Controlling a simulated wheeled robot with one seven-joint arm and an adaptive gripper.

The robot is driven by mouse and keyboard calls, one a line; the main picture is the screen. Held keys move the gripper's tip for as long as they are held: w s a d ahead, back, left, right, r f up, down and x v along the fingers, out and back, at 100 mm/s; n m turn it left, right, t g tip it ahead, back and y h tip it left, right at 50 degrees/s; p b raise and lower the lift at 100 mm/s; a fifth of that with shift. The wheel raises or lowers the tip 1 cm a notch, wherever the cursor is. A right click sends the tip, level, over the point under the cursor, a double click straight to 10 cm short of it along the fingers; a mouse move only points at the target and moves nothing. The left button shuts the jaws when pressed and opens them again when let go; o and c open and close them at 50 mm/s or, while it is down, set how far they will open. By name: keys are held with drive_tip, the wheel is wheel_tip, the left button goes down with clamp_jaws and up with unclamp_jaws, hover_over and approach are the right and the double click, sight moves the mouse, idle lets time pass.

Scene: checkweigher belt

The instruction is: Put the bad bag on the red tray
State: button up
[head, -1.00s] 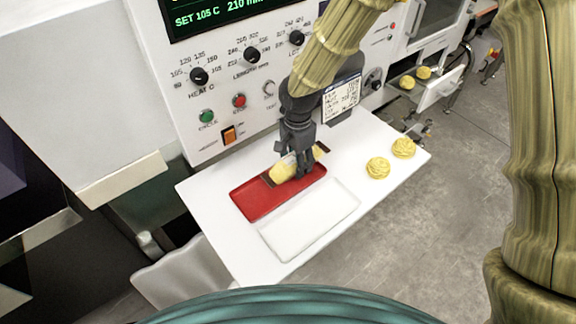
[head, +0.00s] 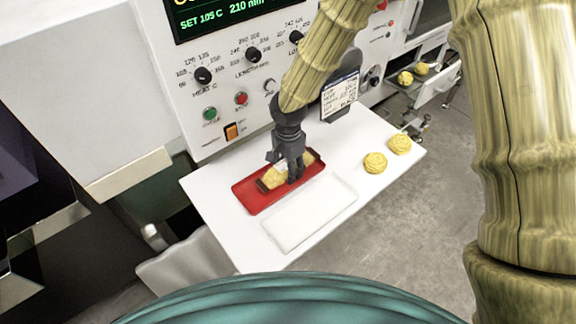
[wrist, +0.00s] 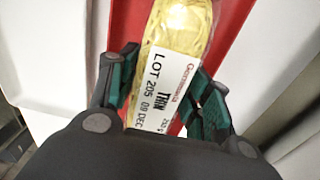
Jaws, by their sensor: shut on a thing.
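The bag (head: 273,178) is a small yellow pack with dark ends and a white label. In the wrist view the bag (wrist: 182,25) shows a label reading LOT 205 09 DEC. My gripper (head: 284,172) is shut on the bag; its fingers lie on both sides of it in the wrist view (wrist: 168,98). The bag is over the red tray (head: 262,203) and within its outline. I cannot tell whether it touches the tray floor. The red tray also shows behind the bag in the wrist view (wrist: 232,18).
A white tray (head: 310,213) lies beside the red one on the white table (head: 222,232). Two yellow round items (head: 375,163) sit at the table's right. The machine panel (head: 200,115) with knobs and buttons rises behind. A label stand (head: 340,95) is close to my arm.

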drive_tip(key=shift+s, duration=0.15)
drive_tip(key=o, duration=1.2)
drive_tip(key=shift+f, duration=0.1)
drive_tip(key=shift+r+b, duration=1.6)
drive_tip(key=shift+r, duration=4.6)
